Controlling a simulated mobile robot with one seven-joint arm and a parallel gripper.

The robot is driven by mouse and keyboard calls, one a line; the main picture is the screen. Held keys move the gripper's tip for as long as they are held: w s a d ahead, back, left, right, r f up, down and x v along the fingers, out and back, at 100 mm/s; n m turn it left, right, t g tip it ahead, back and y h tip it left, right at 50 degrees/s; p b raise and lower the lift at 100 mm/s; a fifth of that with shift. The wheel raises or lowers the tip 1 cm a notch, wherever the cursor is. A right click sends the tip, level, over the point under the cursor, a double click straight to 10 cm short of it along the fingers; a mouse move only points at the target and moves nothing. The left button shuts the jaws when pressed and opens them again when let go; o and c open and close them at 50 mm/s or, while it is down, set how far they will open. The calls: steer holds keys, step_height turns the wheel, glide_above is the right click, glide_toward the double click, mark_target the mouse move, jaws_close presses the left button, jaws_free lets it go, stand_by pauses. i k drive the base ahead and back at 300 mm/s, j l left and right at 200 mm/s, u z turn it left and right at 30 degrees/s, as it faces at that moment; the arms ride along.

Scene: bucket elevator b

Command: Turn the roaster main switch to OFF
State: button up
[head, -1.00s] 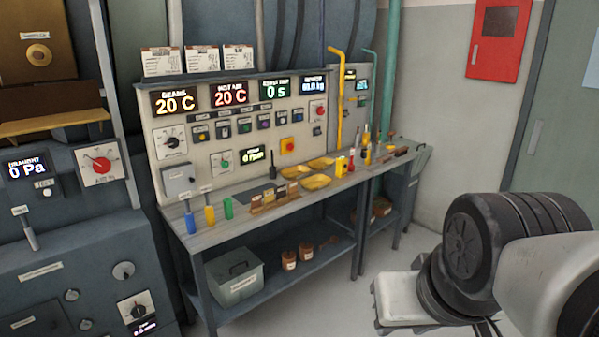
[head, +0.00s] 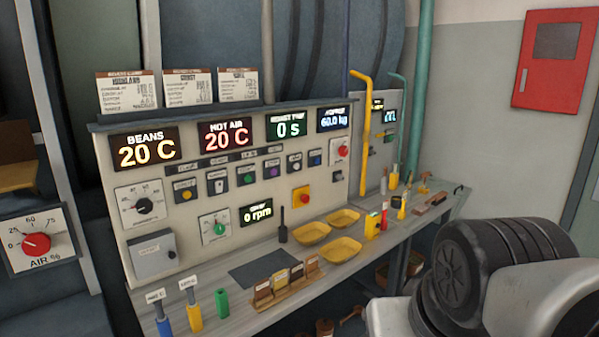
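The roaster control panel (head: 240,160) stands at the back of a workbench in the head view. A red rotary knob on a pale plate (head: 342,151) sits at the panel's right end, below the 60.0 kg display; it may be the main switch, but its label and position are too small to read. A round red button on a yellow plate (head: 302,197) sits lower, left of it. My arm fills the lower right corner, apart from the panel. My gripper's fingers are not visible.
The grey workbench (head: 236,301) juts out before the panel. It carries yellow trays (head: 312,233), a wooden card holder (head: 288,287), coloured-handled tools (head: 194,310) and small bottles (head: 384,215). A yellow pipe (head: 364,120) rises right of the panel. A red cabinet (head: 553,62) hangs on the right wall.

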mark_target(343, 150)
steer(key=i+j+z, duration=0.2)
steer(key=i+j, duration=0.15)
steer(key=i, duration=0.2)
steer(key=i+l, duration=0.8)
steer(key=i+l+z, duration=0.15)
steer(key=i+l, duration=0.65)
steer(key=i, duration=0.2)
